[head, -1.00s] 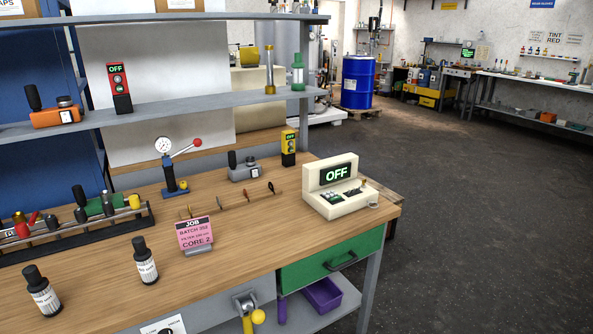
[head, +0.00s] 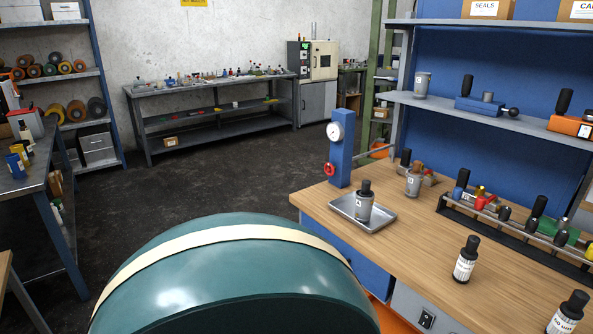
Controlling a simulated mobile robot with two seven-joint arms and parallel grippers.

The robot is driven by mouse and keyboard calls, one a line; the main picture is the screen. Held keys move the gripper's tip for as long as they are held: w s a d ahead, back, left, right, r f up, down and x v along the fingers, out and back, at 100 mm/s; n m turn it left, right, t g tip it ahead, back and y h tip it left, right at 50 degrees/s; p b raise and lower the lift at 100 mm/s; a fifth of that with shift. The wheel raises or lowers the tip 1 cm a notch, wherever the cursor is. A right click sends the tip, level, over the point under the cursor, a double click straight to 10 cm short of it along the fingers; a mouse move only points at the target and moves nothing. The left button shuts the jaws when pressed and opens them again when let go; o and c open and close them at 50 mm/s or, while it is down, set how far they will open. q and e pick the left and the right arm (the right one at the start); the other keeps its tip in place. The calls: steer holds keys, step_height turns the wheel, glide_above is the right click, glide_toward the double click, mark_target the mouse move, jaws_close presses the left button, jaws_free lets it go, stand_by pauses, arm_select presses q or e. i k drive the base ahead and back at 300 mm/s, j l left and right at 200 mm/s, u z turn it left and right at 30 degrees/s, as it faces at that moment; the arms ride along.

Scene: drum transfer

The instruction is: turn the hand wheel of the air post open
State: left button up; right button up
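The air post (head: 341,150) is a blue upright post at the left end of the wooden bench, with a round white gauge near its top. The red hand wheel (head: 329,169) is on the post's left side, low down, seen partly edge-on. How far it is turned cannot be told. Neither of my grippers is in view, and nothing of mine touches the post or the wheel.
A metal tray (head: 345,213) holding a grey, black-topped bottle (head: 365,201) stands in front of the post. A rack (head: 500,222) and labelled bottles (head: 466,259) are further right on the bench (head: 400,235). Dark floor (head: 215,180) lies clear left of the bench.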

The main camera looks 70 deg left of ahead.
mark_target(331, 168)
steer(key=u, duration=2.2)
steer(key=i+j, duration=0.65)
steer(key=i+j+z, duration=0.25)
steer(key=z, duration=0.2)
steer(key=i+j+z, duration=0.2)
steer(key=j+z, duration=0.15)
steer(key=z, duration=0.15)
